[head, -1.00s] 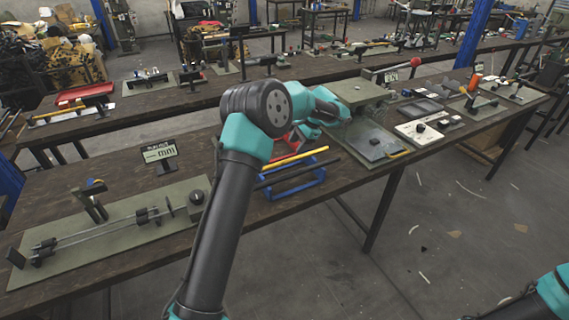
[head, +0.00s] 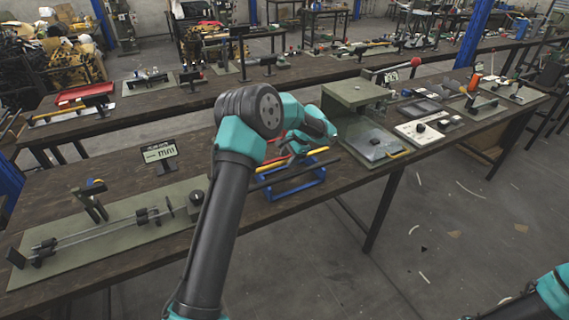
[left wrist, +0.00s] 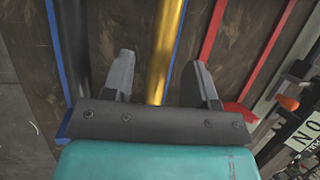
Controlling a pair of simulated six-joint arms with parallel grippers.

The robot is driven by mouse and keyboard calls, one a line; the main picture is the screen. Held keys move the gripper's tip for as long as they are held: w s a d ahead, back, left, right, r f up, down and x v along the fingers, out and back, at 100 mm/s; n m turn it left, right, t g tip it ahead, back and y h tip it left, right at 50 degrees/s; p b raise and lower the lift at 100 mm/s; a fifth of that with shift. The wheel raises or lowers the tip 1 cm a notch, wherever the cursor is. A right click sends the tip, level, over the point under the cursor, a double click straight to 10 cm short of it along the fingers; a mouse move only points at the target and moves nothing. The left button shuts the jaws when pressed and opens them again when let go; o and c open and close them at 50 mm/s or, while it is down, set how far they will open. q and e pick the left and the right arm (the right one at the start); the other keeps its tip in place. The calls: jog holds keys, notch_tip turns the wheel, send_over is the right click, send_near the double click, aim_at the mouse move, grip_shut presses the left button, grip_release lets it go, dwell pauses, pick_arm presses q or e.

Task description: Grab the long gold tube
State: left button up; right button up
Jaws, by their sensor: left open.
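The long gold tube (head: 292,160) lies across a blue rack (head: 297,194) at the table's front edge. My left gripper (left wrist: 161,62) is open over the tube. In the left wrist view the gold tube (left wrist: 168,38) runs between the two spread fingers, with a gap visible on both sides. I cannot tell how far the fingers reach down beside it. A dark tube (left wrist: 73,45) lies parallel to it, outside the fingers. My left forearm hides part of the rack in the head view. My right gripper is out of view.
A press (head: 356,93) stands to the right on a green plate. A small display (head: 160,152) and a green fixture board (head: 110,250) are to the left.

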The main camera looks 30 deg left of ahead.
pick_arm(q)
jog(key=shift+s+a+f, duration=0.1)
jog(key=shift+f, duration=0.25)
jog(key=shift+c, duration=0.3)
grip_shut()
